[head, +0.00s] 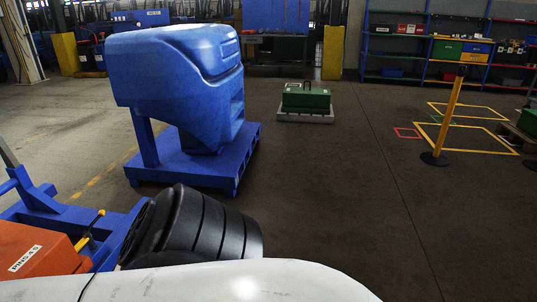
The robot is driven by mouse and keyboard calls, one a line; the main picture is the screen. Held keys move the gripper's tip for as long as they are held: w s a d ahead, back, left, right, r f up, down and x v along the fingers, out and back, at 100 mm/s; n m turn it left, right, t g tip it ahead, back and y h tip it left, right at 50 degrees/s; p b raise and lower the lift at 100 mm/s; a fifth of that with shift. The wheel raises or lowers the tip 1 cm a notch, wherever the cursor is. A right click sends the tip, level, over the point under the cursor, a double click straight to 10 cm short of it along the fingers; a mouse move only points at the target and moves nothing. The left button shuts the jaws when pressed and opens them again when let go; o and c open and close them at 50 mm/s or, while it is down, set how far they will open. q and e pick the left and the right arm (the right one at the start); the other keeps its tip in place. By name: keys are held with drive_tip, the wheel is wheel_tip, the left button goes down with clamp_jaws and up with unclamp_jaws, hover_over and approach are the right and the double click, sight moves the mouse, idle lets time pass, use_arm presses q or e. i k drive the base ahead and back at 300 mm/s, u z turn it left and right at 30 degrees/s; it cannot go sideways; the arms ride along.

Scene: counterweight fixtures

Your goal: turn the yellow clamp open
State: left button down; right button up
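A yellow clamp handle (90,229) shows at the lower left, slanting up beside an orange box (38,252) with a white "PINS 4-5" label. It is on or next to a blue frame (42,203) at the left edge. The handle's dark lower end is small, and I cannot tell how far the clamp is turned. Neither my left nor my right gripper is in view. No gripper is seen touching the clamp. My own body fills the bottom foreground and hides what lies behind it.
A large blue counterweight (185,80) stands on a blue pallet-like base (190,172). A green case (306,98) sits on a low grey platform behind. A yellow post (447,115) stands at the right. Shelves line the back wall. The floor at centre right is clear.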

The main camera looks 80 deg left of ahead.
sight(87, 238)
drive_tip(key=u, duration=3.25)
drive_tip(key=i, duration=2.6)
drive_tip(key=u, duration=1.8)
drive_tip(key=i, duration=0.45)
drive_tip(key=z, duration=0.05)
